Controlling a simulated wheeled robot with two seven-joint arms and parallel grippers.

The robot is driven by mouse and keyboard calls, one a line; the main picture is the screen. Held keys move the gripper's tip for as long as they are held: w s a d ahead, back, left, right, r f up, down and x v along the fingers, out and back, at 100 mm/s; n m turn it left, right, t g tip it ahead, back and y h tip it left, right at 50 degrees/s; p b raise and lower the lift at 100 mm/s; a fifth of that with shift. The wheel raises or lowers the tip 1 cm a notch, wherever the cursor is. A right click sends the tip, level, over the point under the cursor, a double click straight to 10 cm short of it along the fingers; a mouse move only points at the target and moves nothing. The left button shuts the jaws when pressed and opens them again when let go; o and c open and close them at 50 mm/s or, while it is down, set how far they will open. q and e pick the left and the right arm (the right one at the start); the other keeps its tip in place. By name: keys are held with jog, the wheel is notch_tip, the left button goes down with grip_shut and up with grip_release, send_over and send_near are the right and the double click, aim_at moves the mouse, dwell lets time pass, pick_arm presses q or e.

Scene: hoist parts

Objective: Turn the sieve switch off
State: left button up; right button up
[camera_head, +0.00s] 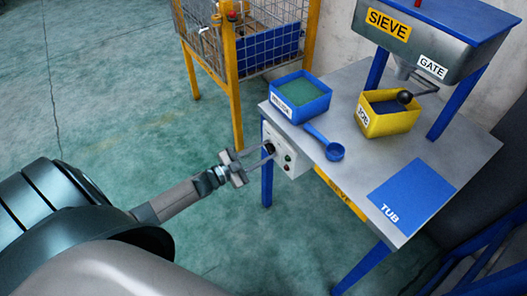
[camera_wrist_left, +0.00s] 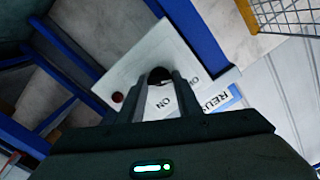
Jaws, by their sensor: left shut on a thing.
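The sieve switch is a black knob (camera_head: 270,148) on a pale control box (camera_head: 277,137) at the left front edge of the steel table. The knob also shows in the left wrist view (camera_wrist_left: 159,74), with an "ON" label below it and a partly hidden label starting with "O" to the right. My left gripper (camera_head: 268,154) reaches the box from the left, its two thin fingers shut on the knob. In the left wrist view the fingers (camera_wrist_left: 162,88) stand on either side of it. The knob's pointing direction is hidden. My right gripper is not in view.
The sieve (camera_head: 430,40) stands over the table (camera_head: 347,178). A yellow-framed mesh cage (camera_head: 229,75) stands behind. The floor at left is clear.

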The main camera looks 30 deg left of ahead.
pick_arm(q)
jog(key=m, duration=0.3)
jog(key=shift+m, duration=0.3)
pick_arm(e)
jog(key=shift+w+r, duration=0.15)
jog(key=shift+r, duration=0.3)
pick_arm(q)
jog(key=o, duration=1)
jog(key=shift+o, duration=0.2)
jog(key=shift+s, duration=0.1)
